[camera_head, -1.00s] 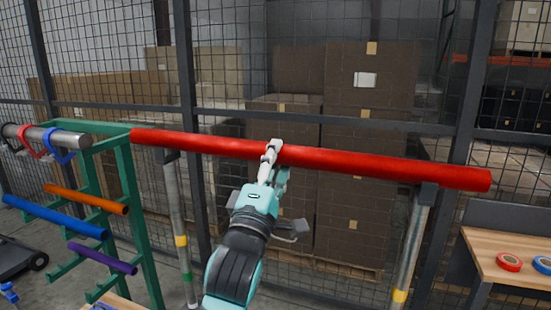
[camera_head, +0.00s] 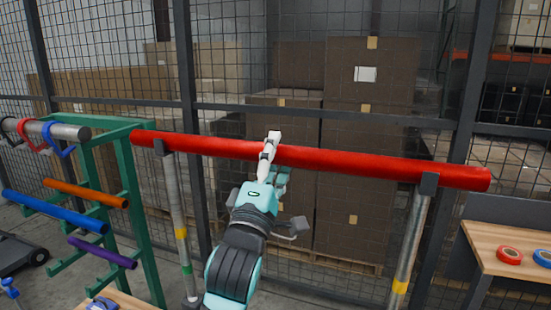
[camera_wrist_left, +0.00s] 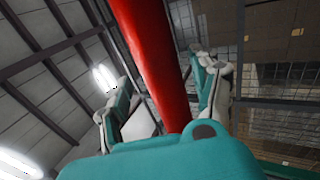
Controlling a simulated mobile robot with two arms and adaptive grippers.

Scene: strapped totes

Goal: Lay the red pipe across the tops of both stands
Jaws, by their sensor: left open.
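The long red pipe (camera_head: 350,163) lies roughly level across the tops of both stands. The left stand (camera_head: 178,215) is a grey post with yellow and green bands, and its dark head sits under the pipe near its left end. The right stand (camera_head: 411,240) has a dark head (camera_head: 429,184) under the pipe near its right end. My left gripper (camera_head: 271,148) is at the middle of the pipe with its fingers open. In the left wrist view the pipe (camera_wrist_left: 155,55) runs between the two spread fingers (camera_wrist_left: 165,95). My right gripper is not in view.
A green rack (camera_head: 130,190) at left holds a grey pipe, an orange pipe (camera_head: 85,193), a blue pipe (camera_head: 55,212) and a purple pipe (camera_head: 102,252). A wooden bench (camera_head: 500,245) with tape rolls stands at right. A mesh fence with boxes is behind.

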